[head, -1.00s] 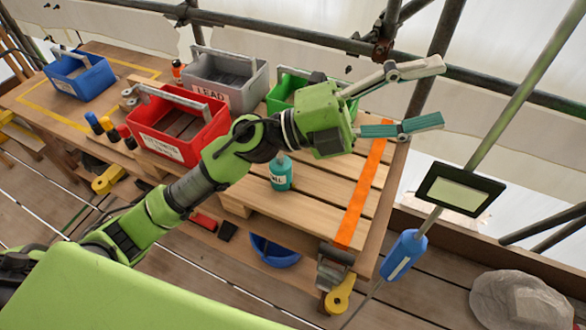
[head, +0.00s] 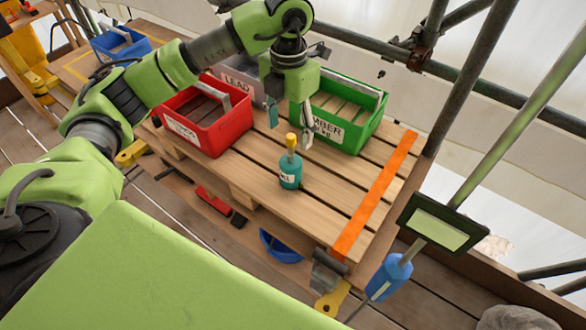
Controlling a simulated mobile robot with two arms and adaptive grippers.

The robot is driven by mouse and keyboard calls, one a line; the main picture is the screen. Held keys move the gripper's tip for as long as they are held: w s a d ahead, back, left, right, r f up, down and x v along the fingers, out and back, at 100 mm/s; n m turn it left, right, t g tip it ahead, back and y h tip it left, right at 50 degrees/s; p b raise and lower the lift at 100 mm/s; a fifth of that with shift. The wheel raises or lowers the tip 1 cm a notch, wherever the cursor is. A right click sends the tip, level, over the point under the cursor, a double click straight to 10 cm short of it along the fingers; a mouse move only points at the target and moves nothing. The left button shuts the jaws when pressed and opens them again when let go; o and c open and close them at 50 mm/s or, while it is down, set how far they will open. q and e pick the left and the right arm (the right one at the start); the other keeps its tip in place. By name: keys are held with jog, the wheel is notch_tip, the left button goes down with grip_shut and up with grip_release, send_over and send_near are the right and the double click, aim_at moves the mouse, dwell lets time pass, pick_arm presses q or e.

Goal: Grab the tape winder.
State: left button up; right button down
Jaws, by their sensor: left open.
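I cannot pick out the tape winder with certainty. My left gripper (head: 289,124) is open and empty, its fingers pointing down. It hangs over the workbench (head: 325,195), in front of the red and green boxes and just behind a teal bottle (head: 290,172) with a yellow top. It appears apart from the bottle. A grey piece (head: 329,268) is at the bench's front right corner, with a yellow part (head: 332,300) below it. My right gripper is not in view.
An orange strip (head: 375,195) marks the right end. A pole with a framed panel (head: 440,222) stands at right. The front right planks are clear.

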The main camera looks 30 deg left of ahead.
aim_at(291, 153)
pick_arm(q)
notch_tip(291, 153, down, 5)
jog(key=shift+f+p, duration=0.2)
jog(key=shift+p, duration=0.35)
jog(key=shift+s+d+f+p, duration=0.1)
jog(key=shift+f+p, duration=0.4)
notch_tip(291, 153, down, 4)
jog(key=shift+s+r+p, duration=0.1)
jog(key=shift+r+p, duration=0.1)
jog(key=shift+p, duration=0.8)
jog(key=shift+f, duration=0.5)
jog(key=c, duration=1.3)
